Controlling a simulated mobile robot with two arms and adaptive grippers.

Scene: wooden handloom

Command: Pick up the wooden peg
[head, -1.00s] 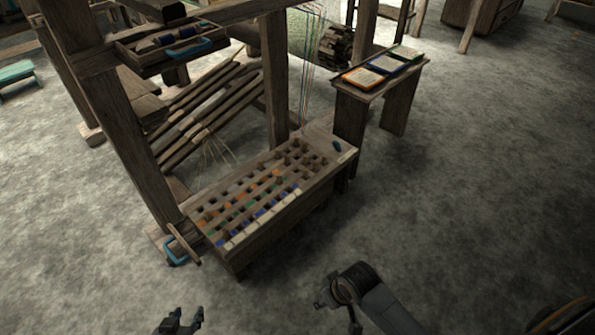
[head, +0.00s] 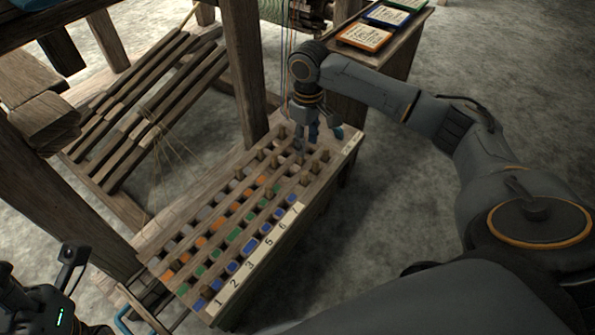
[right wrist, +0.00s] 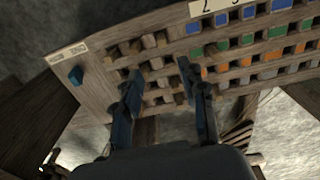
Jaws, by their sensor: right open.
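The wooden pegs stand upright in holes at the far right end of the slotted board (head: 330,176). One wooden peg (head: 324,157) is near the right edge, another wooden peg (head: 304,179) is nearer the numbered strip. My right gripper (head: 306,148) points down over this end, open, with nothing visibly held. In the right wrist view my right gripper (right wrist: 160,72) has its two fingers apart, with pegs and holes below and between them; I cannot tell which peg is meant. My left gripper (head: 66,278) shows partly at the bottom left; its fingers are unclear.
Coloured blocks fill the rows by the numbered strip (head: 256,262). A loom post (head: 245,70) rises close behind the board. A side table with framed cards (head: 365,37) is behind my right arm.

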